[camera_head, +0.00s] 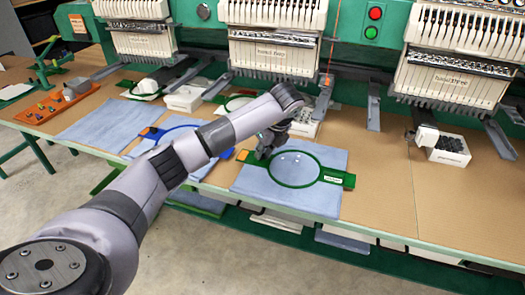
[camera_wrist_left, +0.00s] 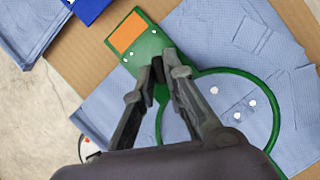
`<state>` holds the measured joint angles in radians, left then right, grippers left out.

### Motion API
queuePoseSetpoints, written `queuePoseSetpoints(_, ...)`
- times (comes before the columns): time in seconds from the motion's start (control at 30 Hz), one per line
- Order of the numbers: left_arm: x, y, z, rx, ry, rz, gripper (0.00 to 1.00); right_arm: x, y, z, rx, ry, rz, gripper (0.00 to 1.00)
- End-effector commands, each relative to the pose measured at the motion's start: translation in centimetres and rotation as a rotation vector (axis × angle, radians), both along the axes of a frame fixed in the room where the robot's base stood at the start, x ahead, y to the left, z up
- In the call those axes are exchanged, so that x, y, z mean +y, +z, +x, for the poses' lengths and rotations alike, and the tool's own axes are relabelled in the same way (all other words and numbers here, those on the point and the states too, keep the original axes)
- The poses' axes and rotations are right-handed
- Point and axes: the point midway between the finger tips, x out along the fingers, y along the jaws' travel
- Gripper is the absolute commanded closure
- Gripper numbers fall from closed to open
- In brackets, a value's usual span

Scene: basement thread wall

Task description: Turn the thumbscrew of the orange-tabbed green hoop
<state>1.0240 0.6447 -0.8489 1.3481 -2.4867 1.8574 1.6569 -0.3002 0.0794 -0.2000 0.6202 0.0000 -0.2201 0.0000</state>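The green hoop (camera_head: 322,177) with an orange tab (camera_head: 242,156) lies flat on a folded blue cloth (camera_head: 325,206) near the table's front edge. In the left wrist view its green ring (camera_wrist_left: 276,110) and orange tab (camera_wrist_left: 129,32) show clearly. My left gripper (camera_head: 266,148) is over the hoop's neck, between tab and ring. In the wrist view the left gripper's fingertips (camera_wrist_left: 166,68) are close together with a narrow gap. The thumbscrew is hidden by the fingers, so I cannot tell whether they grip it. My right gripper is in neither view.
A blue hoop (camera_head: 150,134) lies on another cloth to the left, partly behind my arm. An orange tray (camera_head: 50,112) with small items is at far left. Embroidery heads (camera_head: 450,75) overhang the back. A white bin (camera_head: 449,152) stands at right. The table's right front (camera_head: 400,210) is clear.

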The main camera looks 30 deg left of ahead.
Motion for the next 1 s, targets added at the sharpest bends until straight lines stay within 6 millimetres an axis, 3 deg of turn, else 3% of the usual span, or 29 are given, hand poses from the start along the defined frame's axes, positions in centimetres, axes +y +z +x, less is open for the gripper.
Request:
queuePoseSetpoints(0.23,0.0,0.0,0.0,0.000,0.000,0.000,0.70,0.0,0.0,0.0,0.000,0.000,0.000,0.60)
queuePoseSetpoints(0.6,-0.1,0.5,0.0,-0.001,0.000,0.001,0.70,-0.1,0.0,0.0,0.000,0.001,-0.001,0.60)
queuePoseSetpoints(0.77,-1.1,2.7,-0.2,-0.005,-0.002,0.000,0.70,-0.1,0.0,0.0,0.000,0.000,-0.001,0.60)
queuePoseSetpoints(1.0,-2.8,7.6,-0.7,-0.008,-0.004,0.004,0.70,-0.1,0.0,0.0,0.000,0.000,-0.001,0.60)
